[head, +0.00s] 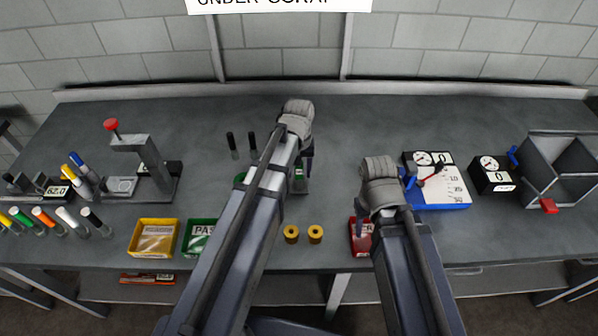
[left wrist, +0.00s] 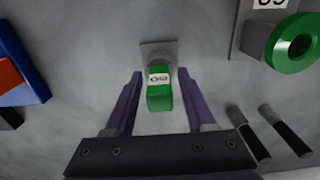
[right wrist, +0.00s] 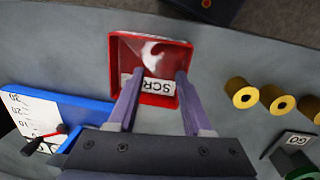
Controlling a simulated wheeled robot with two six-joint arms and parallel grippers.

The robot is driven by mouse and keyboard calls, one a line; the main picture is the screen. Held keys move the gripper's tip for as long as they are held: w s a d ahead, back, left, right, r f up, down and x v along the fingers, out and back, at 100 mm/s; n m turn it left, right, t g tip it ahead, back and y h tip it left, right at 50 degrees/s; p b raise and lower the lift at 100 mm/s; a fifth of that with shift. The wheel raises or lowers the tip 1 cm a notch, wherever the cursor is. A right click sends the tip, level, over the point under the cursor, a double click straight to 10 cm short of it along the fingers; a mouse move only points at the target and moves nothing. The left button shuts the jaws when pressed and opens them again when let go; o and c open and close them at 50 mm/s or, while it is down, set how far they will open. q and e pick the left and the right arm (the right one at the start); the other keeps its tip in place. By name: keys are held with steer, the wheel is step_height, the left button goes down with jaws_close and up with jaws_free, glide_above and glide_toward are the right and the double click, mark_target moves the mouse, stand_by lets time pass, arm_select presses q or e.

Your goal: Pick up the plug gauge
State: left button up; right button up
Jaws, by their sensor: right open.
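The plug gauge (left wrist: 160,97), with a green handle, a white label and a grey end, shows in the left wrist view between the fingers of my left gripper (left wrist: 158,76). The fingers are apart, with a gap visible on each side of it. In the head view, green by my left gripper (head: 307,168) appears to be the gauge, partly hidden by my arm. My right gripper (right wrist: 153,75) is open and empty above a red tray (right wrist: 118,50) with a scrap label.
A green ring (left wrist: 293,42) and two dark-tipped pins (left wrist: 250,135) lie near the gauge. Yellow (head: 140,235) and green (head: 188,238) trays are left; a blue-based gauge board (head: 440,190) and grey bin (head: 560,160) are right.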

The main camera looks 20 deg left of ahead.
arm_select(q)
jaws_close()
stand_by(0.6)
step_height(320, 180, up, 10)
steer(key=p, duration=1)
arm_select(e)
step_height(320, 180, up, 10)
arm_select(q)
steer(key=shift+f, duration=0.1)
